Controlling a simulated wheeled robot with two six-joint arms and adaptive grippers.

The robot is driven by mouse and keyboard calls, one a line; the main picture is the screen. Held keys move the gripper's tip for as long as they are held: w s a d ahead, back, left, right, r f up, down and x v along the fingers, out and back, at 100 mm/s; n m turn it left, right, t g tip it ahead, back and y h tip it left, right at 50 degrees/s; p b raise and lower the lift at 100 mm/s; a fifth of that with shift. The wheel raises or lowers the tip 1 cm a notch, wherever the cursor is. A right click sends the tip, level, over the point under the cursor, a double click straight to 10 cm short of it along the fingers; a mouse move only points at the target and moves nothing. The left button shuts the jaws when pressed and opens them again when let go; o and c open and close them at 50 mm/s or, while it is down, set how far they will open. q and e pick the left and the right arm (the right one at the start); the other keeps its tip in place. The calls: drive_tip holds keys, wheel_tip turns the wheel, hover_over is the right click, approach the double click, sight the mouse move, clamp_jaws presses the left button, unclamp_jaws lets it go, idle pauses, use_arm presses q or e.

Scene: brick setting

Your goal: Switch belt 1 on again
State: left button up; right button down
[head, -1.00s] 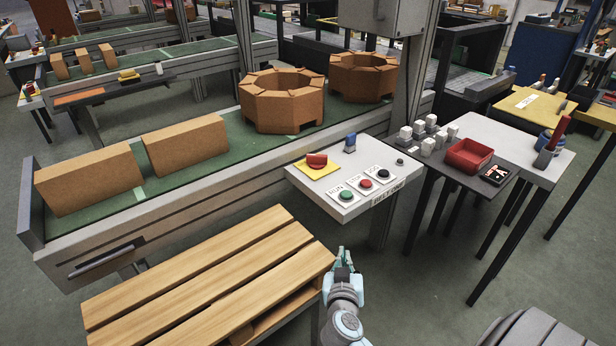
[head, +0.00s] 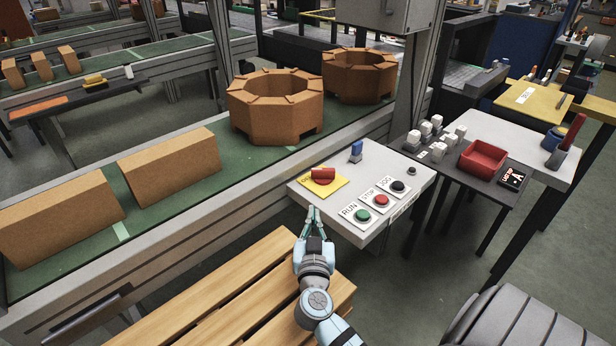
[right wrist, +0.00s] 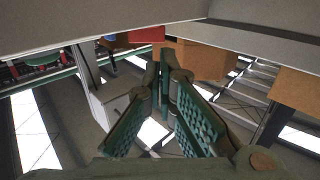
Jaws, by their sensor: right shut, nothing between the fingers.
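The white control panel (head: 330,215) stands beside the green belt (head: 75,222). It carries a green RUN button (head: 362,216), a red STOP button (head: 381,200) and a black JOG button (head: 398,186). A red rotary knob (head: 323,175) sits on a yellow plate (head: 318,190) at its left, with a blue part (head: 356,152) behind. My right gripper (head: 313,211) is shut and empty, by the panel's front left edge, below and left of RUN. In the right wrist view its fingers (right wrist: 165,72) meet, with a red part (right wrist: 147,36) beyond. My left gripper is out of view.
A wooden pallet (head: 235,300) lies under my right arm. Brown blocks (head: 170,165) and octagonal brick rings (head: 275,105) stand on the belt. Right of the panel, a dark table holds white blocks (head: 437,152) and a red tray (head: 482,161). A grey post rises behind the panel.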

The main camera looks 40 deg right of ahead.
sight(315, 175)
drive_tip(key=x, duration=1.3)
drive_tip(key=shift+w+d+r, duration=0.1)
drive_tip(key=shift+w+d, duration=0.05)
drive_tip(key=shift+d, duration=0.15)
